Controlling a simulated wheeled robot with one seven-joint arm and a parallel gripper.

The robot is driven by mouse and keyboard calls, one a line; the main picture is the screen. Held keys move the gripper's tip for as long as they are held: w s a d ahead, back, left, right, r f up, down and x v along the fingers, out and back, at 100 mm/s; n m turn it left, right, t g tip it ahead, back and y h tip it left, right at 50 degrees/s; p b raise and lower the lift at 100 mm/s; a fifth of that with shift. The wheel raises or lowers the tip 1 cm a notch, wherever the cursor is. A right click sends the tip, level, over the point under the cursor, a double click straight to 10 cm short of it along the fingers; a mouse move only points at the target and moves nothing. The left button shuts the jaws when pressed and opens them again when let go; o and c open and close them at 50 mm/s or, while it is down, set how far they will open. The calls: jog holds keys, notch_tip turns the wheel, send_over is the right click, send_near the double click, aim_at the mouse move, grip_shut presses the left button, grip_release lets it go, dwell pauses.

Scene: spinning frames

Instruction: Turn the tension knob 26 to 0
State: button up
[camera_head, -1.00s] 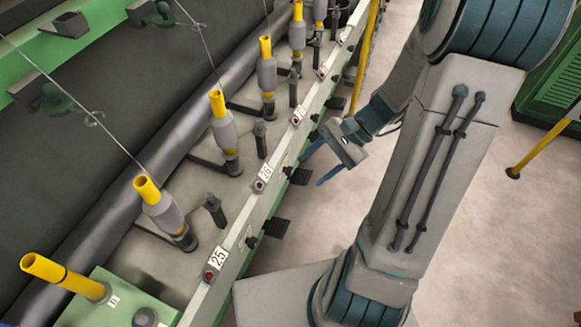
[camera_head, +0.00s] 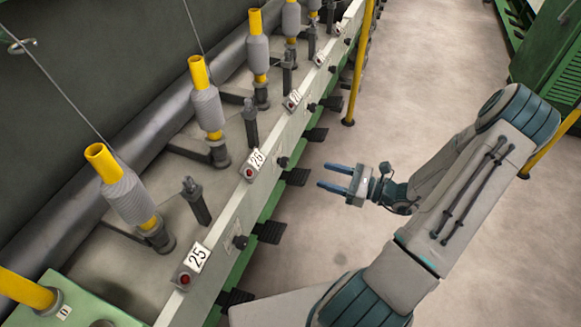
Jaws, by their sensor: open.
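The plate for station 26 (camera_head: 256,160) is on the sloped top edge of the machine's rail, beside a red button (camera_head: 249,172). Its last digit is hard to read now. A small dark knob (camera_head: 283,162) sticks out of the rail's front face, to the right of that plate. Any setting mark on the knob is too small to see. My gripper (camera_head: 322,176) is open and empty, with two blue fingers pointing left towards the rail. It appears apart from the knob, to its right in the picture.
Plate 25 (camera_head: 197,257) and another dark knob (camera_head: 240,242) are nearer. Dark pedals (camera_head: 270,231) jut out low along the rail. Yellow-topped spindles (camera_head: 207,100) stand behind it. A yellow post (camera_head: 362,65) rises farther along. The floor (camera_head: 420,90) to the right is clear.

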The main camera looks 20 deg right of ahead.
aim_at(283, 162)
jog(key=b+x, duration=0.2)
jog(key=x, duration=0.9)
jog(key=shift+w+a, duration=0.2)
jog(key=shift+a, duration=0.15)
jog(key=c, duration=1)
